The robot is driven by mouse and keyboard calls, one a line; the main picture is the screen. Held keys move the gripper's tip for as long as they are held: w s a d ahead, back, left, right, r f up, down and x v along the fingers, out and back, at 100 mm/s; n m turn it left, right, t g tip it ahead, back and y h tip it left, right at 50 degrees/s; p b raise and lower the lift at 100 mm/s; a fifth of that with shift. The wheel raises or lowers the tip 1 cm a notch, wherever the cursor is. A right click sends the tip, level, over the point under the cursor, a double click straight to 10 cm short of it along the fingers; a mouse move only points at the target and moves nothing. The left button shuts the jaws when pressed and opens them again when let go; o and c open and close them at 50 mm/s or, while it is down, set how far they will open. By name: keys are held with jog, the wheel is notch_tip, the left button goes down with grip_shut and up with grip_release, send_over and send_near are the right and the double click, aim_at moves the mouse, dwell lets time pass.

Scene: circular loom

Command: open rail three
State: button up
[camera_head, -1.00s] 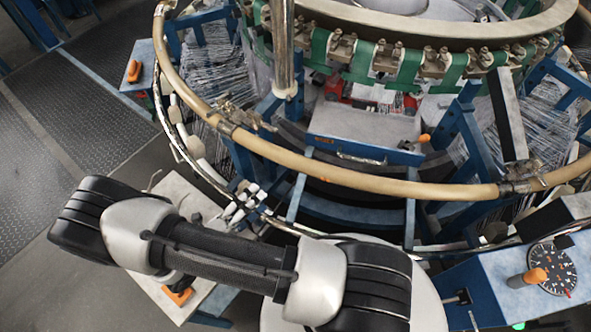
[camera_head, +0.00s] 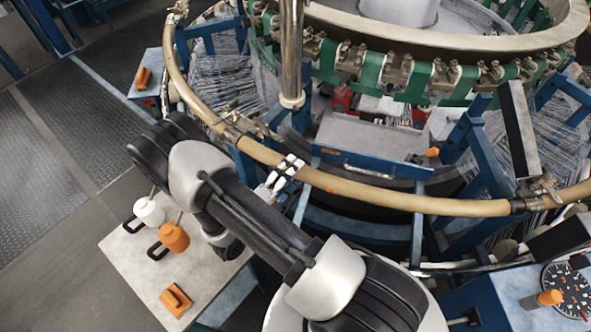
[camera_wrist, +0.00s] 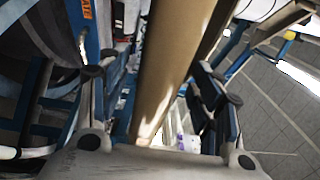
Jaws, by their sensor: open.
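The tan curved rail (camera_head: 400,200) runs around the front of the circular loom. Metal joints (camera_head: 234,128) and (camera_head: 535,196) break it into sections; no number is readable on it. My gripper (camera_head: 285,170) is at the front-left section, right of the left joint. In the wrist view the rail (camera_wrist: 178,55) passes lengthwise between the spread fingers of my gripper (camera_wrist: 160,92), one finger on each side. I cannot tell whether either finger touches the rail. My arm hides part of the loom's lower front left.
A blue panel with a dial (camera_head: 567,290) and orange knob (camera_head: 550,297) stands at the lower right. Floor at left is clear.

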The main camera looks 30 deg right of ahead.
jog(key=shift+x, duration=0.85)
grip_shut()
